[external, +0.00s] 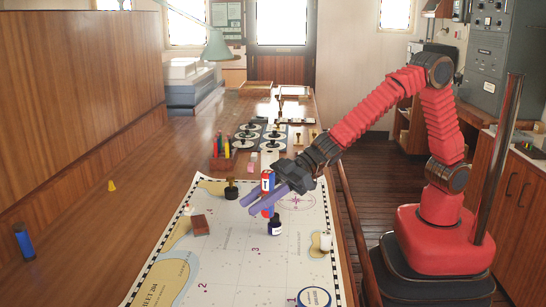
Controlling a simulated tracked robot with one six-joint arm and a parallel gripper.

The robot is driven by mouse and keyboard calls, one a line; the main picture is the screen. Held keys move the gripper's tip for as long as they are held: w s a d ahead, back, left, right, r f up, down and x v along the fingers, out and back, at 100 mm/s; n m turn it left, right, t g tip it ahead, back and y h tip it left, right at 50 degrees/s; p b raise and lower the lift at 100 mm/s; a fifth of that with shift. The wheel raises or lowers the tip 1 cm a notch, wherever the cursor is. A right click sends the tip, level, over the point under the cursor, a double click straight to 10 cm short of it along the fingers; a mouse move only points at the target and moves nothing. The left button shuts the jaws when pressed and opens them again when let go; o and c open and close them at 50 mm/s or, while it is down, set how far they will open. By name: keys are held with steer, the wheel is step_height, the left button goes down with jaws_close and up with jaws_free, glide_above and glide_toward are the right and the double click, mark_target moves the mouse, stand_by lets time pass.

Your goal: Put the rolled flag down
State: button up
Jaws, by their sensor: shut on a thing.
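The rolled flag (267,182) is a small upright roll, red on top with a white band, and blue lower down. My gripper (248,206) has long purple fingers and is shut on the flag, above the chart (220,262) on the long wooden table. One finger crosses in front of the flag and hides part of it. A dark bottle with a pale label (275,226) stands close below the flag in the picture. I cannot tell how far the flag's lower end is from the chart.
A rack with several coloured rolls (222,146) and a panel of round dark discs (262,136) stand beyond the chart. A dark stamp-like piece (231,190), a brown block (201,225) and a round blue-rimmed piece (314,298) are on the chart. The left tabletop is mostly clear.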

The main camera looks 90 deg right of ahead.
steer(key=s+a+r+n+g+y, duration=0.2)
steer(key=a+n, duration=0.1)
steer(key=a, duration=1)
steer(key=shift+s+g+y, duration=0.15)
steer(key=shift+g+y, duration=0.15)
steer(key=shift+y, duration=0.1)
steer(key=shift+f, duration=0.2)
steer(key=shift+f, duration=3)
steer(key=shift+f, duration=1.85)
steer(key=shift+f, duration=0.1)
